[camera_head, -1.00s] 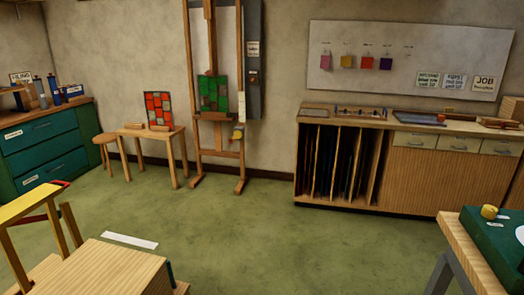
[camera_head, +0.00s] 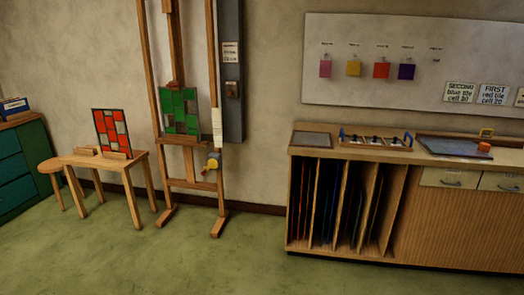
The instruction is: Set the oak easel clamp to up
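The oak easel (camera_head: 212,150) stands against the back wall, left of centre. A green leaded panel (camera_head: 179,110) rests upright on its ledge. A small reddish-brown piece (camera_head: 176,84) sits at the panel's top edge on the easel's centre post; it may be the clamp, but its setting is too small to tell. A yellow and grey fitting (camera_head: 211,163) is on the right leg below the ledge. Neither of my grippers is in view.
A small table (camera_head: 115,160) with a red leaded panel (camera_head: 111,132) and a stool (camera_head: 52,168) stand left of the easel. A wooden cabinet (camera_head: 450,220) with a slotted rack is on the right. Green floor (camera_head: 200,265) in front is clear.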

